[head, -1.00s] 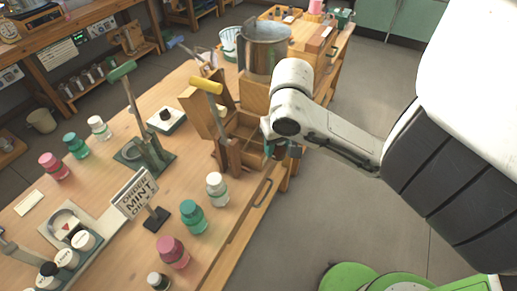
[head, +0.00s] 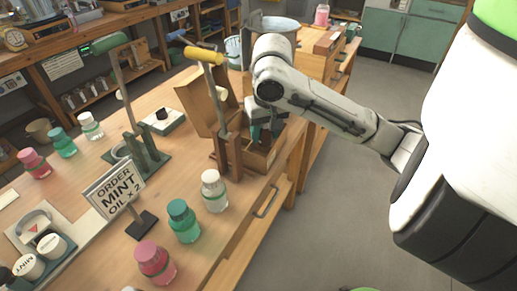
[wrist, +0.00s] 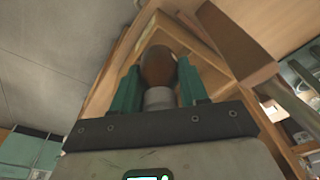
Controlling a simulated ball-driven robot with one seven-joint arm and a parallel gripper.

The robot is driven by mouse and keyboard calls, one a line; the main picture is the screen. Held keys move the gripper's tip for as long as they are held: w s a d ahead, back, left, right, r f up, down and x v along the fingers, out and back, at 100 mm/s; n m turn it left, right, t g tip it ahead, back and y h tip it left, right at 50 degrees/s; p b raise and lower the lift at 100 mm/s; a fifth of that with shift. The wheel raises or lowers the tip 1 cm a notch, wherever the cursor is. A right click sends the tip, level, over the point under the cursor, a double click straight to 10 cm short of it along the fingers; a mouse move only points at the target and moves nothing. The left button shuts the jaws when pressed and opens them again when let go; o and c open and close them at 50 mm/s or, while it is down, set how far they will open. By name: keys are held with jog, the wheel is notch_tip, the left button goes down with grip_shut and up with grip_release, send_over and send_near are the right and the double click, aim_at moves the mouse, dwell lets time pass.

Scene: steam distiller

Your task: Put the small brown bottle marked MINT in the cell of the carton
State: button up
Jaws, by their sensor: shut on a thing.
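The small brown bottle (wrist: 158,66) is between the green fingers of my gripper (wrist: 158,84), with its pale grey neck or cap toward the palm. No marking on it can be read. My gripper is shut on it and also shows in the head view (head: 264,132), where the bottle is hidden. The wooden carton (head: 262,160) stands at the bench's right edge with its lid raised. My gripper points down into or just over the carton's right part. In the wrist view the carton's wooden walls (wrist: 205,62) surround the bottle; its exact depth cannot be told.
A lever press with a yellow handle (head: 203,55) stands close left of my gripper. White (head: 214,191), green (head: 183,221) and pink (head: 155,263) bottles line the bench front. An order sign (head: 115,190) reads MINT OIL x2. The floor at right is clear.

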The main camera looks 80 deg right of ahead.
jog(key=shift+w+d+f+b, duration=0.4)
jog(key=shift+d+f+b, duration=0.05)
jog(key=shift+f, duration=0.75)
jog(key=shift+w+d+f+b, duration=0.4)
jog(key=shift+f+b, duration=0.05)
jog(key=shift+f, duration=0.75)
jog(key=shift+w+d+f+b, duration=0.4)
jog(key=shift+d+f+b, duration=0.05)
jog(key=shift+f, duration=0.75)
jog(key=shift+f, duration=0.1)
jog(key=shift+f, duration=0.35)
jog(key=shift+f, duration=0.2)
jog(key=o, duration=0.8)
jog(key=r+p, duration=0.1)
jog(key=r, duration=0.3)
jog(key=a+r+p, duration=0.1)
jog(key=r+p, duration=0.1)
jog(key=r, duration=0.2)
jog(key=s+r+p, duration=0.1)
jog(key=r, duration=0.4)
jog(key=shift+a+r, duration=0.1)
jog(key=shift+a, duration=0.2)
